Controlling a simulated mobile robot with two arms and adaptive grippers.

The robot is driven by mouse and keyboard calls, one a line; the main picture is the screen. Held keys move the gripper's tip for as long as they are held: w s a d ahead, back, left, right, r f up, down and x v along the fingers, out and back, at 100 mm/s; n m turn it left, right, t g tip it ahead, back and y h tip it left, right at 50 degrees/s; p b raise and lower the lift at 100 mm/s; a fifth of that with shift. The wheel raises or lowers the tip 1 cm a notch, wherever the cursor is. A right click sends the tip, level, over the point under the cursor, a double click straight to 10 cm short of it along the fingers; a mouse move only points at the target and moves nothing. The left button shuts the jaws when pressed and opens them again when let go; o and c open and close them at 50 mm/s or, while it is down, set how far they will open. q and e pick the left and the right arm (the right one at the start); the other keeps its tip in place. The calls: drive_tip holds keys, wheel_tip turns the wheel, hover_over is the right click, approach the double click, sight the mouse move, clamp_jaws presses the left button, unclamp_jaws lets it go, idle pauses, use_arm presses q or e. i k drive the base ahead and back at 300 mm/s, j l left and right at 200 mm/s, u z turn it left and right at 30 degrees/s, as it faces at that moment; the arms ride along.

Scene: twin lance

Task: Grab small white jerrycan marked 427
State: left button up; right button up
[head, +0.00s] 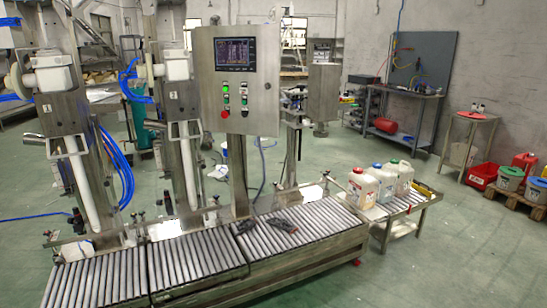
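The middle jerrycan (385,184) has a blue cap. The label marks are too small to read, so I cannot tell which is 427. Neither of my grippers is in view.
A roller conveyor (190,260) runs along the front, with dark items (282,225) lying on it. A filling machine with a control panel (235,68) stands behind it. A yellow item (424,189) lies near the jerrycans. Green floor (450,265) is open at right, before a pallet (508,198) with containers.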

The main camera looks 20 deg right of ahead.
sight(364, 186)
drive_tip(key=i+l+z, duration=0.45)
drive_tip(key=i+z, duration=0.9)
drive_tip(key=i+j+z, duration=0.25)
drive_tip(key=i+z, duration=0.2)
drive_tip(key=i, duration=0.15)
drive_tip(key=i+l+z, duration=0.2)
drive_tip(key=i+z, duration=0.2)
drive_tip(key=i, duration=0.45)
drive_tip(key=i+j+z, duration=0.1)
drive_tip(key=i+z, duration=0.3)
drive_tip(key=i, duration=0.5)
drive_tip(key=i+u, duration=0.1)
drive_tip(key=i, duration=1.65)
drive_tip(key=i+u, duration=0.15)
drive_tip(key=i, duration=0.7)
drive_tip(key=i+l, duration=0.2)
drive_tip(key=i, duration=0.65)
drive_tip(key=i+j+u, duration=0.45)
drive_tip(key=i, duration=0.3)
drive_tip(key=i+u, duration=0.45)
drive_tip(key=i, duration=0.35)
drive_tip(key=i+j+z, duration=0.25)
drive_tip(key=i+j, duration=0.35)
drive_tip(key=u, duration=2.15)
